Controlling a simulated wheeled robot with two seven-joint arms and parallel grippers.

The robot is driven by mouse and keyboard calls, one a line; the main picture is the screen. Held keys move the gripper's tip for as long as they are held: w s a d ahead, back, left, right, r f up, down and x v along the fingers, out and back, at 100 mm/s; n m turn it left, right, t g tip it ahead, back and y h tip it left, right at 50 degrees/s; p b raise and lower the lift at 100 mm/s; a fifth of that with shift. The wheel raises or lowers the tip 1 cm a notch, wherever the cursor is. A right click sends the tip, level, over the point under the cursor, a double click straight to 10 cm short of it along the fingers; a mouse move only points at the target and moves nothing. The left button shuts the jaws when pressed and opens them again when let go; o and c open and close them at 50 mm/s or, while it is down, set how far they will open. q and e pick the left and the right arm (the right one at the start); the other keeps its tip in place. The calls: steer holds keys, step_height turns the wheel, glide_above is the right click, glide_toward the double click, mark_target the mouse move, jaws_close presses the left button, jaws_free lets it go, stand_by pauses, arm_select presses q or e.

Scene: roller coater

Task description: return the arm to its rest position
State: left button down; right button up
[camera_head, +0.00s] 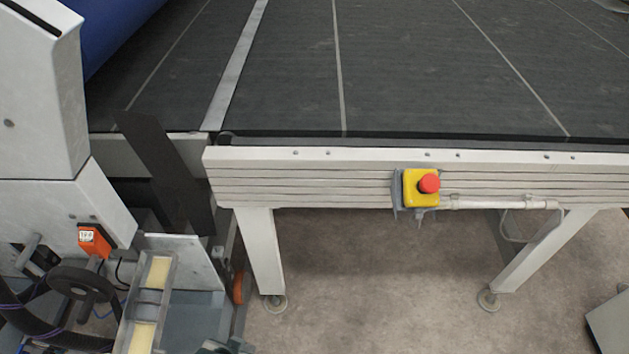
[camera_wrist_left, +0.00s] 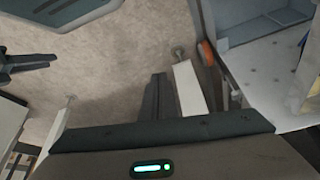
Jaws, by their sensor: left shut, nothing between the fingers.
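My left gripper (camera_head: 226,346) shows only as a small dark piece at the bottom edge of the head view, left of the middle, in front of the machine's left end. In the left wrist view its dark fingers (camera_wrist_left: 157,80) are together, with nothing between them, over the concrete floor. A dark pronged shape (camera_wrist_left: 25,63) at the left of the wrist view looks like my right gripper; its jaw state is unclear. It does not show in the head view.
A dark conveyor belt (camera_head: 400,70) spans the back, with a pale frame, legs and a yellow box with a red emergency button (camera_head: 428,184). Grey machine housing (camera_head: 45,90) and a black handwheel (camera_head: 80,283) stand at the left. Floor (camera_head: 370,290) below is mostly clear.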

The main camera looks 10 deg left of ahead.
arm_select(q)
steer(key=s+d+f+t, duration=0.1)
steer(key=f, duration=0.9)
steer(key=s+d+f+t+h, duration=0.1)
steer(key=d+f, duration=0.1)
steer(key=f, duration=0.9)
steer(key=shift+d+f, duration=0.2)
steer(key=shift+s, duration=0.1)
